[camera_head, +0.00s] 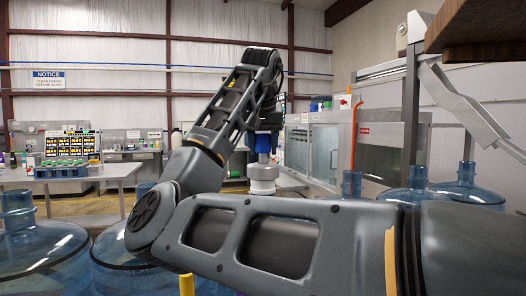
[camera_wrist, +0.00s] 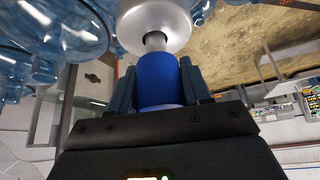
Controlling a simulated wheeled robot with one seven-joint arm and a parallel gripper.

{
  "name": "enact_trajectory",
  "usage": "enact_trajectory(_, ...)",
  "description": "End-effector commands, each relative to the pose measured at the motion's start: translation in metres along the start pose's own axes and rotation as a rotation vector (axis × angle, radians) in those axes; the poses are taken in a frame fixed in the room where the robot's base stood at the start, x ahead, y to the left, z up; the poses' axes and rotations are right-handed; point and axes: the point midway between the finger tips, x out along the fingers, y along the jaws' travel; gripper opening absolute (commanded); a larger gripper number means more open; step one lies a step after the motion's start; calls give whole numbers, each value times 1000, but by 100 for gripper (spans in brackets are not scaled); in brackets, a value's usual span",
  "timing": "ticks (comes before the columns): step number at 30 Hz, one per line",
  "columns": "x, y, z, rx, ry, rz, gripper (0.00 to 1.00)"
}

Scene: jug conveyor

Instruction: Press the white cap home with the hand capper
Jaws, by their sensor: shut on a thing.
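My gripper (camera_wrist: 160,78) is shut on the blue handle of the hand capper (camera_wrist: 160,84) in the wrist view. The capper has a short metal shaft and a wide silver bell-shaped head (camera_wrist: 155,22) beyond the fingertips. In the head view my gripper (camera_head: 264,128) points down, and the capper's pale head (camera_head: 262,176) shows below it, above my forearm. The white cap is not visible in either view. What lies directly under the capper is hidden by my arm in the head view and by the capper's head in the wrist view.
Large blue water jugs stand at left (camera_head: 40,250) and right (camera_head: 468,188) in the head view. Jugs (camera_wrist: 50,35) also crowd the wrist view's upper left. A table (camera_head: 75,176) with a blue rack (camera_head: 60,171) stands at back left. A glass-fronted cabinet (camera_head: 312,150) stands beyond.

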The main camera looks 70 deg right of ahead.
Motion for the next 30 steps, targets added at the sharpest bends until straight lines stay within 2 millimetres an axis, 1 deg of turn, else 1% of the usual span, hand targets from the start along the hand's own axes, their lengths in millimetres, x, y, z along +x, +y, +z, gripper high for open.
enact_trajectory(21,-35,0,-20,0,4,0,12)
enact_trajectory(30,-45,1,-26,1,2,0,12)
